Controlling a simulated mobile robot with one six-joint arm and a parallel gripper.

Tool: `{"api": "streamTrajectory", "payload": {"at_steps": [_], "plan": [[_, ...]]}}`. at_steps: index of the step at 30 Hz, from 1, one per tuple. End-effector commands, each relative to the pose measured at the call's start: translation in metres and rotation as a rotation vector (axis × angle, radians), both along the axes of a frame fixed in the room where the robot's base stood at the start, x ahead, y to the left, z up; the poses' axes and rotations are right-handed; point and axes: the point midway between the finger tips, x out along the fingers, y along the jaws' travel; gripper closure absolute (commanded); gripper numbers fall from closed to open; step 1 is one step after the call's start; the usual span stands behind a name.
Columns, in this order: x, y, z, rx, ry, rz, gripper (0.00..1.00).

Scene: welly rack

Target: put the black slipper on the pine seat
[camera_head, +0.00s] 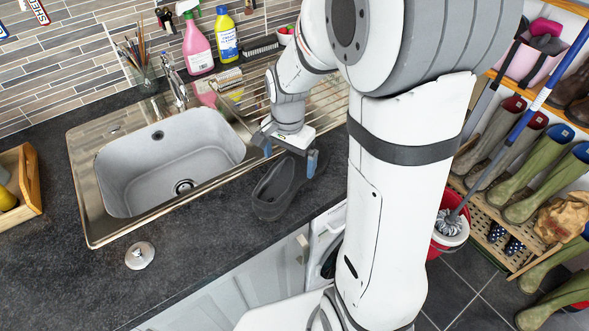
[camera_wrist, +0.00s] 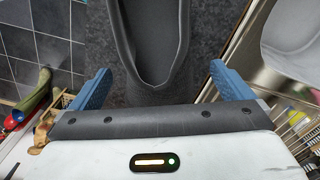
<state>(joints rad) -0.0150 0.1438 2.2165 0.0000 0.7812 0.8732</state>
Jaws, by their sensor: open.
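The black slipper (camera_head: 275,190) lies on the dark worktop to the right of the sink, its opening facing up. My gripper (camera_head: 289,154) is open just above and beyond the slipper's far end. In the wrist view my gripper's blue fingers (camera_wrist: 162,86) stand apart on either side of the slipper (camera_wrist: 150,40), with a gap on both sides. I cannot tell whether the fingers are down to its height. I cannot clearly make out a pine seat; a slatted wooden rack (camera_head: 480,220) with boots stands at the right.
The steel sink (camera_head: 170,165) with its drainer is left of the slipper. A plug (camera_head: 140,255) and a wooden crate (camera_head: 33,190) are further left. A pink spray bottle (camera_head: 196,42) stands behind. A red bucket (camera_head: 437,245) with a blue-handled mop stands on the floor at right.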

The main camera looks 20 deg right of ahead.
Motion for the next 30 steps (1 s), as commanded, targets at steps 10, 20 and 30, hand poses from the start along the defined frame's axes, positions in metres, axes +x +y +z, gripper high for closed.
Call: {"api": "streamTrajectory", "payload": {"at_steps": [10, 20, 30], "plan": [[0.000, -0.003, -0.036, 0.000, 0.001, 0.001, 0.00], [0.000, -0.002, -0.036, 0.000, 0.000, 0.001, 0.12], [0.000, -0.002, -0.036, 0.000, 0.000, 0.002, 0.40]]}}
